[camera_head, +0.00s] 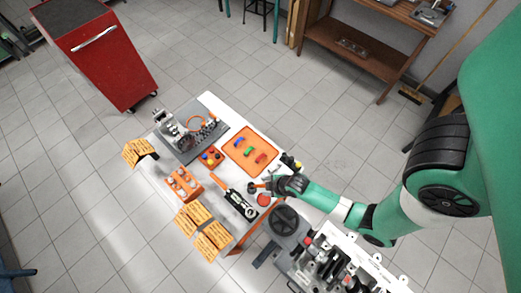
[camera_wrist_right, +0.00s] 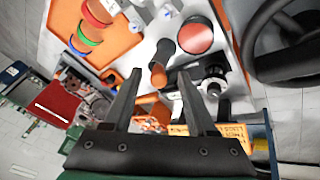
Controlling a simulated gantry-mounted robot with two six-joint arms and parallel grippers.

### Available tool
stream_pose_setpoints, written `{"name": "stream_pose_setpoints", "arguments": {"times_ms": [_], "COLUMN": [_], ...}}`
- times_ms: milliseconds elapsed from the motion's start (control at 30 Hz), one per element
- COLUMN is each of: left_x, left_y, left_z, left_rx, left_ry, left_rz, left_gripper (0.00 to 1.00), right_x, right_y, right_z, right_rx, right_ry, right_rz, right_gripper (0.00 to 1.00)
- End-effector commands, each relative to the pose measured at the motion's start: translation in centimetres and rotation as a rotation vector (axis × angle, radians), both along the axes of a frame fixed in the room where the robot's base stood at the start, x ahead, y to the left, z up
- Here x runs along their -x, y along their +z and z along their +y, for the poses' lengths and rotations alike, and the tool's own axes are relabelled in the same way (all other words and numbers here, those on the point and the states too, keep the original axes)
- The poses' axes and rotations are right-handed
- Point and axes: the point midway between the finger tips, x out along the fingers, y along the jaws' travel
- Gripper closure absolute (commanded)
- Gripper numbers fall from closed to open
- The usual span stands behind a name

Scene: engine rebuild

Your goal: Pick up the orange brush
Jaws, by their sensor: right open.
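A short piece with an orange rounded end and a dark part behind it, which looks like the orange brush (camera_wrist_right: 158,74), shows between the open fingers of my right gripper (camera_wrist_right: 158,80) in the right wrist view. The fingers appear apart from it. In the head view my right gripper (camera_head: 272,185) is at the right edge of the white worktable, next to a small dark and orange item that I take for the brush (camera_head: 254,187). Its details are too small to tell there. My left gripper is not in view.
A round red-topped container (camera_head: 263,200) stands close beside the right gripper. A black tool (camera_head: 238,202) lies to its left. A dark wheel (camera_head: 285,220) and machine parts are at the front right.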

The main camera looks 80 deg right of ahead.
Motion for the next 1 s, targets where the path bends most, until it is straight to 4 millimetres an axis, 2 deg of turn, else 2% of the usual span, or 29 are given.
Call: {"name": "stream_pose_setpoints", "arguments": {"times_ms": [300, 600, 900, 1000], "left_x": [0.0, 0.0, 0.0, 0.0], "left_y": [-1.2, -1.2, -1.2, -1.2], "left_z": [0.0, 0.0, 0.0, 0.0], "left_rx": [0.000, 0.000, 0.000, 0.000], "left_ry": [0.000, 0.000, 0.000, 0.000], "left_rz": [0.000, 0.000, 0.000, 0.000], "left_gripper": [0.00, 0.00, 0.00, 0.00], "right_x": [-2.4, -2.6, -2.6, -2.6], "right_y": [-4.0, -4.2, -4.2, -4.2], "right_z": [-0.7, -0.8, -0.8, -0.8], "right_rx": [0.000, 0.000, 0.000, 0.000], "right_ry": [0.001, 0.000, 0.000, 0.000], "right_rz": [0.001, -0.001, -0.001, 0.000], "right_gripper": [0.43, 0.45, 0.99, 1.00]}}
